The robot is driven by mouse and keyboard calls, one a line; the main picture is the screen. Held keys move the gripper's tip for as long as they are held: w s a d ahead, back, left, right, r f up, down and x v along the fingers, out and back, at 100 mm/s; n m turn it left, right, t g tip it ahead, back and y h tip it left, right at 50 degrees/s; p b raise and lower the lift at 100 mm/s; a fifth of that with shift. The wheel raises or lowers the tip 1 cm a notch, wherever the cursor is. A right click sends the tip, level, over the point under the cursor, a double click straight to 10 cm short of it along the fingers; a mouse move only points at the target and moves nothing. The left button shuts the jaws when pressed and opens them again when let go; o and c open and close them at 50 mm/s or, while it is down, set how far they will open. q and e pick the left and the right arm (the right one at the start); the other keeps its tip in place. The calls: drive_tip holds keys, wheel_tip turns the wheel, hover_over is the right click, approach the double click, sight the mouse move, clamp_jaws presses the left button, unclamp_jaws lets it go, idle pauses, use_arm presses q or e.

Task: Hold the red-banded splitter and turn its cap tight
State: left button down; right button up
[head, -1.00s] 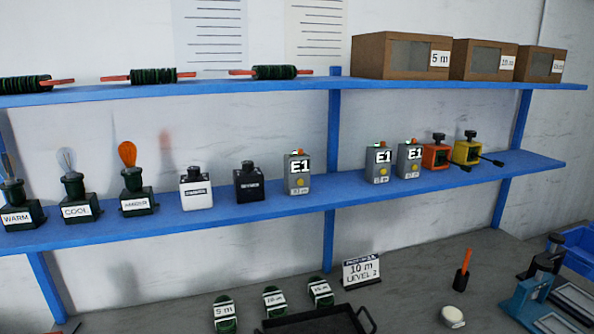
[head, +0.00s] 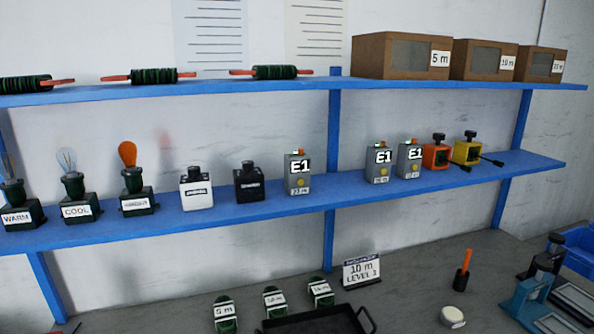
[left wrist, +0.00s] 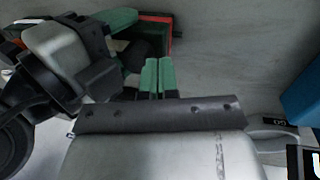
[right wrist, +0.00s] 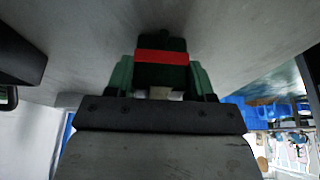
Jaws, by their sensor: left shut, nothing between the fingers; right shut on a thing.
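The red-banded splitter is a dark block with a red band (right wrist: 162,57), seen in the right wrist view. My right gripper (right wrist: 162,78) is shut on it, one green finger on each side. In the left wrist view a dark piece with red edges (left wrist: 158,36), apparently the same splitter, shows beyond my left gripper (left wrist: 158,62). My left gripper's green fingers are shut with nothing between them, close to the piece; whether they touch it I cannot tell. The cap cannot be made out clearly. Neither gripper nor the splitter shows in the head view.
A blue two-tier shelf (head: 290,212) holds lamps, small bottles, E1 boxes and brown cartons (head: 400,56). On the grey bench below are a black tray (head: 315,324), several labelled green coils, a sign (head: 361,270) and a blue press-like device (head: 530,295). My right arm is close beside my left gripper.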

drive_tip(key=shift+w+d, duration=0.1)
use_arm(q)
drive_tip(key=v, duration=0.2)
drive_tip(key=d+v, duration=0.1)
drive_tip(key=v, duration=0.2)
drive_tip(key=shift+w+r, duration=0.15)
drive_tip(key=shift+r, duration=0.05)
use_arm(e)
drive_tip(key=o, duration=1)
drive_tip(key=shift+o, duration=0.2)
drive_tip(key=shift+r, duration=0.1)
